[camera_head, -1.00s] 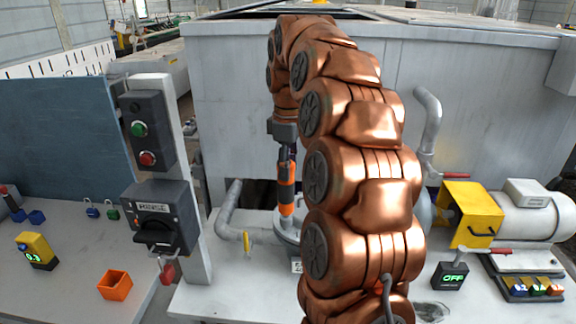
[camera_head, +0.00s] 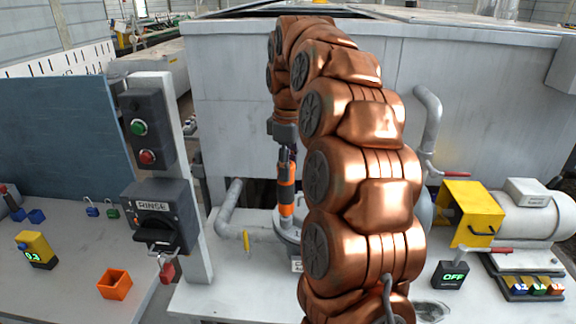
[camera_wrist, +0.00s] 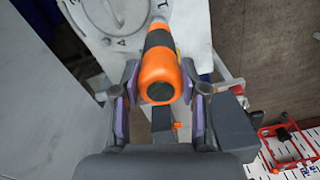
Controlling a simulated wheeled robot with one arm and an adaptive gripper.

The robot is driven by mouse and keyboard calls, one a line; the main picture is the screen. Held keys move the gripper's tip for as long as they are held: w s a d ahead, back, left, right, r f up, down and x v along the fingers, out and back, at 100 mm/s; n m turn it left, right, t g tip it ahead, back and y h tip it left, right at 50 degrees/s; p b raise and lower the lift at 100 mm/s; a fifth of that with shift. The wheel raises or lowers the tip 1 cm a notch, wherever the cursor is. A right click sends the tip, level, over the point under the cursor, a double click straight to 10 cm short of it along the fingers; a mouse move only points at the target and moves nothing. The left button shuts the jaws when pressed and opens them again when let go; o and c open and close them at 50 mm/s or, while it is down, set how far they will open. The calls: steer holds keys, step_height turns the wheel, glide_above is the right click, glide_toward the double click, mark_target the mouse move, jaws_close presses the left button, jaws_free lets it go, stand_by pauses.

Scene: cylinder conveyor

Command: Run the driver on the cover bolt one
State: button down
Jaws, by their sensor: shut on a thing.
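My gripper (camera_wrist: 160,84) is shut on an orange and black driver (camera_wrist: 158,72), one finger on each side of its handle. In the head view the driver (camera_head: 286,195) hangs nearly upright below my gripper (camera_head: 287,152), over the round grey cover (camera_head: 282,224). The cover (camera_wrist: 98,22) also shows at the upper left of the wrist view, with marks on its face. The driver's handle hides its own tip and the bolt under it, so I cannot see whether they touch. My arm hides the right part of the cover in the head view.
A RINSE switch box (camera_head: 158,218) with a red padlock (camera_head: 167,272) stands left of the cover. A yellow meter (camera_head: 36,250) and an orange bin (camera_head: 114,284) sit on the left bench. A grey pipe (camera_head: 228,212) runs close left of the cover. A yellow guard (camera_head: 470,213) stands right.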

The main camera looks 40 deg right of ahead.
steer(key=shift+s+f+b, duration=0.1)
steer(key=shift+f+b, duration=0.3)
steer(key=shift+f, duration=0.45)
stand_by(1.3)
steer(key=shift+r, duration=0.2)
steer(key=shift+r+p, duration=0.85)
steer(key=shift+r, duration=0.95)
